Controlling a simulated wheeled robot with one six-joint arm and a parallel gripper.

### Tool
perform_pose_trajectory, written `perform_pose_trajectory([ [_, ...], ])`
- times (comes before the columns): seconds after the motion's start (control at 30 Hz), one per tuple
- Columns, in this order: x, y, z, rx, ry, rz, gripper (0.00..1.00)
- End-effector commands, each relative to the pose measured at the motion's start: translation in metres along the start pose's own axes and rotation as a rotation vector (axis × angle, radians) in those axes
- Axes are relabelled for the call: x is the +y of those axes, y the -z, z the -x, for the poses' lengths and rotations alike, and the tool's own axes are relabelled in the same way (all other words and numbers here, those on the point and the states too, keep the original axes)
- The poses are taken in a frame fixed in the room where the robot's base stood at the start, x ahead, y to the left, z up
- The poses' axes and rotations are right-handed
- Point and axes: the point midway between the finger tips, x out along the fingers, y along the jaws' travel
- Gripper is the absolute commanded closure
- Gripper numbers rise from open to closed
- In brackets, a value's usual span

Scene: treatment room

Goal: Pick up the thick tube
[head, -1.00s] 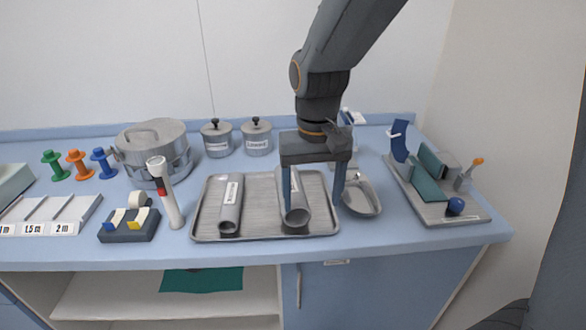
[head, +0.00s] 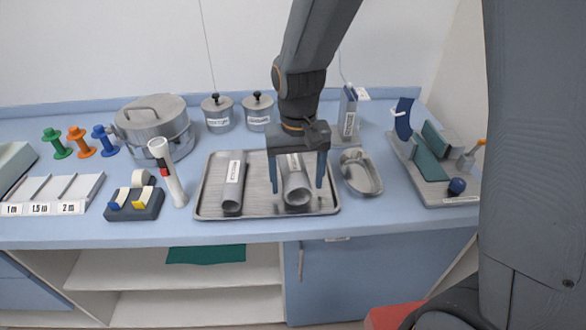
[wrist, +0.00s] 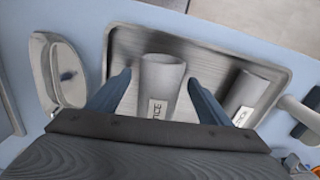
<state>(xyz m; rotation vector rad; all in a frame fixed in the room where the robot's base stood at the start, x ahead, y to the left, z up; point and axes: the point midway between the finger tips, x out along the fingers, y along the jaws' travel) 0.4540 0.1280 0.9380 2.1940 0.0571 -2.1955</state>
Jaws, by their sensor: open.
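Two grey tubes lie on a metal tray (head: 262,211) on the counter. The thick tube (head: 296,190) is the wider one, at the right of the tray, its open end toward the front. The thinner tube (head: 232,190) lies to its left. My gripper (head: 297,188) is open, with one finger on each side of the thick tube. In the wrist view the thick tube (wrist: 161,78) sits between the spread fingers (wrist: 160,88), with a gap on both sides. The thinner tube (wrist: 247,91) is outside the fingers, at right. My gripper's palm hides part of the thick tube's label end.
A kidney dish (head: 360,174) stands just right of the tray. A white-handled instrument (head: 168,172) stands close to the tray's left. A large pot (head: 153,127) and two lidded jars (head: 257,112) are behind. A board with green blocks (head: 440,197) is at right.

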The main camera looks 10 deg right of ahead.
Motion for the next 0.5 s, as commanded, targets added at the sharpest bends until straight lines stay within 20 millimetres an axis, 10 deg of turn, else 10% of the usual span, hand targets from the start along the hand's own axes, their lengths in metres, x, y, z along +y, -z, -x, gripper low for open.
perform_pose_trajectory([
  [0.23,-0.0008,-0.0001,-0.0014,0.001,0.0,0.002,0.28],
  [0.5,-0.0007,-0.0001,-0.0012,0.001,0.0,0.002,0.73],
])
